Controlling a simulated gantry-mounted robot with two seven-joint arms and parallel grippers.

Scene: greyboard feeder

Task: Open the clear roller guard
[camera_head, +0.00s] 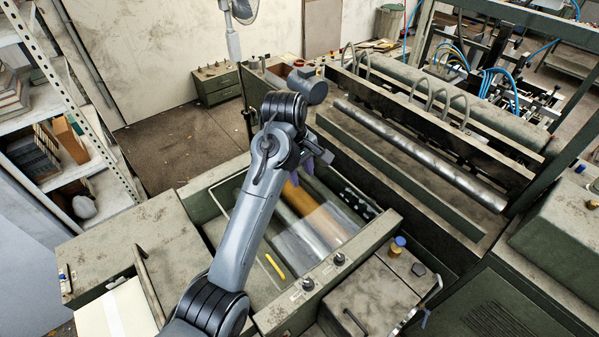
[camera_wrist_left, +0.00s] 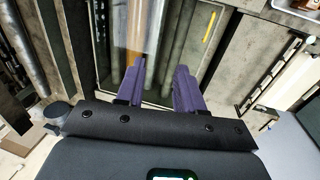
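The clear roller guard (camera_head: 318,238) lies over the rollers in the green machine bed; an orange roller and grey rollers show through it. A yellow strip (camera_head: 275,266) shows at its near left part, and also in the left wrist view (camera_wrist_left: 210,27). My left gripper (camera_wrist_left: 158,88) has its two purple fingers apart, with nothing seen between them. It is over the far end of the guard; the frames do not settle whether it touches. In the head view my left arm hides part of the guard.
A long metal roller (camera_head: 420,155) lies behind the bed to the right. Knobs (camera_head: 338,259) stand on the near rail. A green cabinet top (camera_head: 140,240) is on the left, with shelves (camera_head: 75,150) beyond it. Floor is open behind the machine.

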